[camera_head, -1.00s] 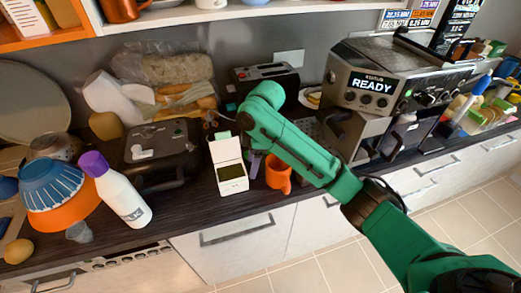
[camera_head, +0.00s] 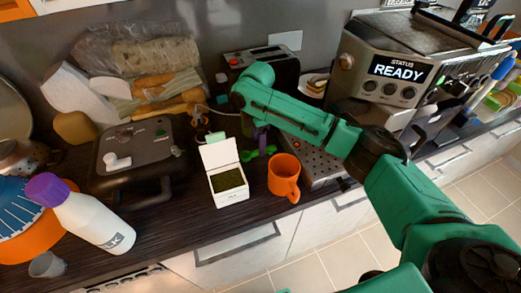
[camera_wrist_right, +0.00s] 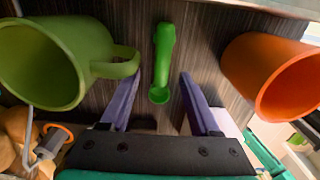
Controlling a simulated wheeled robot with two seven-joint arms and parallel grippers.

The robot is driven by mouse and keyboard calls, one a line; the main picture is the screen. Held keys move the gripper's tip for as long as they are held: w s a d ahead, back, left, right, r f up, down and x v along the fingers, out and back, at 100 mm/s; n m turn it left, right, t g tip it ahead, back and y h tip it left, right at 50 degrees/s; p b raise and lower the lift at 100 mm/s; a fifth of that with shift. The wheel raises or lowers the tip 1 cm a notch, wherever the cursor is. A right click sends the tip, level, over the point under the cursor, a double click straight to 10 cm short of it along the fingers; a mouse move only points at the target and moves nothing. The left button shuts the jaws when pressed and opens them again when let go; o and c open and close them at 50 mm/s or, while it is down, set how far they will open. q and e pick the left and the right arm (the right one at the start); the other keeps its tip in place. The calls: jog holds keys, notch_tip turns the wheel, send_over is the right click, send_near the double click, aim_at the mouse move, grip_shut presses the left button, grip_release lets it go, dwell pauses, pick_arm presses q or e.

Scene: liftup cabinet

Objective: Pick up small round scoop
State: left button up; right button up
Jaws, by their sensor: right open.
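The small green scoop (camera_wrist_right: 163,58) lies on the dark wood counter in the right wrist view, its long handle pointing away and its round bowl end nearest my gripper. My right gripper (camera_wrist_right: 161,84) is open and empty, with its two purple fingers either side of the scoop's bowl end in the picture. I cannot tell how high the fingers are above it. In the head view my right gripper (camera_head: 261,138) shows only as a bit of purple behind my green arm. My left gripper is not in view.
A green mug (camera_wrist_right: 45,62) stands left and an orange mug (camera_wrist_right: 262,68) right of the scoop. In the head view, the orange mug (camera_head: 284,178) is beside an open white box (camera_head: 220,155). A black case (camera_head: 140,150), a milk bottle (camera_head: 92,215) and a coffee machine (camera_head: 400,75) stand nearby.

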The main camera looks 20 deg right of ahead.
notch_tip(320, 180, down, 3)
jog(key=shift+s+r, duration=0.15)
jog(key=shift+f, duration=0.2)
jog(key=shift+c, duration=0.9)
grip_shut()
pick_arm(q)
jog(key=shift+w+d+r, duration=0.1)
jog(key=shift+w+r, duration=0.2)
pick_arm(e)
jog(key=shift+r, duration=0.15)
